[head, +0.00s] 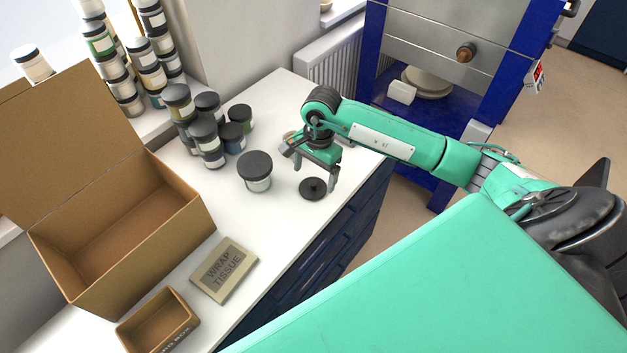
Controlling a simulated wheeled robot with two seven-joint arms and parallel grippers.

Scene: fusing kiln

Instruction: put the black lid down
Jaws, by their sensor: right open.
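The black lid (312,189) is a round dark disc with a small raised centre, lying on the white counter (290,222) near its front edge. My right gripper (318,180) is open, with its fingers pointing down just above and around the lid's place. I cannot tell whether a fingertip touches the lid. A jar with a black top (255,171) stands upright just left of the lid, apart from it. My left gripper is not in view.
Several jars (205,142) are grouped behind on the counter. An open cardboard box (125,235), a small brown box (158,322) and a wrap tissue pack (224,270) are at the left. A blue kiln (375,48) stands behind. The counter between lid and tissue pack is clear.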

